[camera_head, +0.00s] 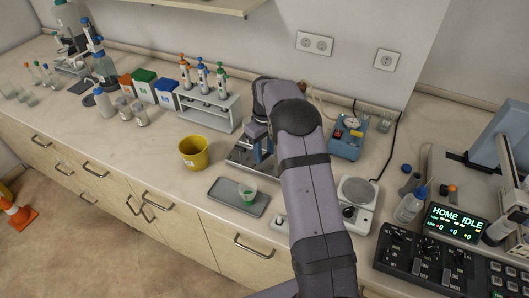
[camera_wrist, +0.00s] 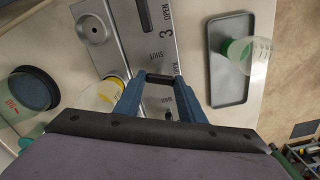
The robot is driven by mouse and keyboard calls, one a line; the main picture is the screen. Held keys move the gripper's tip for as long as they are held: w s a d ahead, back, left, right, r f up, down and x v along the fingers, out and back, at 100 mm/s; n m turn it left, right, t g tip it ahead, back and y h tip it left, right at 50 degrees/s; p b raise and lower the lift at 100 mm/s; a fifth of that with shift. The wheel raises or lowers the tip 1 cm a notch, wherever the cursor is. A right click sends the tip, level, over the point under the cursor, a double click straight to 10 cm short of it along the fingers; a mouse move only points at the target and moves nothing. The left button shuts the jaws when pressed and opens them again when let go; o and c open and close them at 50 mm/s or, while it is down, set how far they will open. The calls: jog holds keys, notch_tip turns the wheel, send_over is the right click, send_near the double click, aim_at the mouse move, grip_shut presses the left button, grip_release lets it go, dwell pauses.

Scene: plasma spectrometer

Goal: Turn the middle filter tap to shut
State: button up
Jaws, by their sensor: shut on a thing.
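The filter manifold is a grey metal plate (camera_wrist: 150,48), with a "3" and "OPEN" and "SHUT" marks, in the wrist view. A dark tap lever (camera_wrist: 144,15) stands by the mark "3". My gripper (camera_wrist: 160,79) has its blue fingers shut on a dark tap handle at the plate's middle. The fingers and palm hide most of that tap, so its angle is unclear. A yellow-rimmed round cup (camera_wrist: 101,95) sits left of the fingers. In the head view the manifold (camera_head: 240,161) is partly behind my arm, and the gripper (camera_head: 262,146) is over it.
A grey tray (camera_head: 225,192) with a green-bottomed cup (camera_head: 247,191) lies in front of the manifold. A blue device (camera_head: 347,140) and a balance (camera_head: 358,190) stand to the right.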

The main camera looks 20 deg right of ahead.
aim_at(264, 155)
jog(key=m, duration=0.7)
jog(key=shift+r+b, duration=0.1)
jog(key=shift+b, duration=0.25)
jog(key=m, duration=0.6)
jog(key=shift+w+m, duration=0.1)
jog(key=shift+m, duration=0.3)
jog(key=o, duration=1)
jog(key=shift+o, duration=0.2)
jog(key=shift+r+b, duration=1.35)
jog(key=shift+r, duration=2.3)
jog(key=shift+r, duration=0.1)
